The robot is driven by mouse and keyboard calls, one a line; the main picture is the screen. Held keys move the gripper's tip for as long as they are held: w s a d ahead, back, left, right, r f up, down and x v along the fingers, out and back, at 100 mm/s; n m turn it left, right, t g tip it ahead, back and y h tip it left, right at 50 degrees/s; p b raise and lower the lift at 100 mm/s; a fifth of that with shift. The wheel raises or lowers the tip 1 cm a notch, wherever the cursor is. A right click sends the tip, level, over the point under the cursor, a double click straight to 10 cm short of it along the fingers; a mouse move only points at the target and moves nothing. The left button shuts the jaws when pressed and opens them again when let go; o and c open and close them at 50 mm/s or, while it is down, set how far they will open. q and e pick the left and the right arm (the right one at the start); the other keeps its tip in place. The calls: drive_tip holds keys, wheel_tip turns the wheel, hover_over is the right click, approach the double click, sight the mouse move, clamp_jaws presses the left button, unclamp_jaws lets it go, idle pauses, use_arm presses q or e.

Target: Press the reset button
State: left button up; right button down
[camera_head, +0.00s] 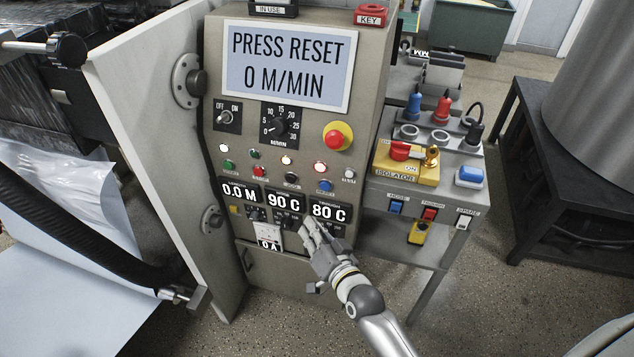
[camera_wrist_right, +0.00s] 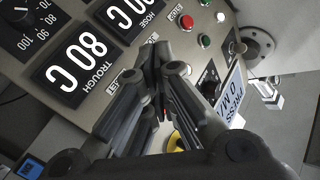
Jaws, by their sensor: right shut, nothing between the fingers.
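The control panel's screen (camera_head: 291,58) reads "PRESS RESET 0 M/MIN". Below it is a row of small buttons: green (camera_head: 229,164), red (camera_head: 259,171), black (camera_head: 291,177) and blue (camera_head: 325,185). My right gripper (camera_head: 309,224) is shut and empty, in front of the lower panel by the "90 C" and "80 C" displays, below the blue button. In the right wrist view its fingers (camera_wrist_right: 156,52) point along the panel and hide part of it. My left gripper is not in view.
A red emergency knob (camera_head: 335,139) on yellow is at the panel's right. A side table (camera_head: 440,192) with an isolator switch (camera_head: 401,151) stands right. Speckled floor (camera_head: 490,280) is clear below it.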

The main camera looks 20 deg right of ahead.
sight(325, 186)
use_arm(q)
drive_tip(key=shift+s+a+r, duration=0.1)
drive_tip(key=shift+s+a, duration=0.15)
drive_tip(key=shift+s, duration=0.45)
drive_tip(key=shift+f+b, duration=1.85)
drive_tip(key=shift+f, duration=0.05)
use_arm(e)
drive_tip(key=shift+w+d, duration=0.8)
drive_tip(key=shift+w, duration=0.45)
drive_tip(key=shift+w+d, duration=0.8)
drive_tip(key=shift+w, duration=0.4)
drive_tip(key=shift+w+d, duration=0.8)
drive_tip(key=shift+w, duration=0.45)
drive_tip(key=shift+w+d, duration=0.1)
drive_tip(key=shift+w+d, duration=0.15)
drive_tip(key=shift+w, duration=0.1)
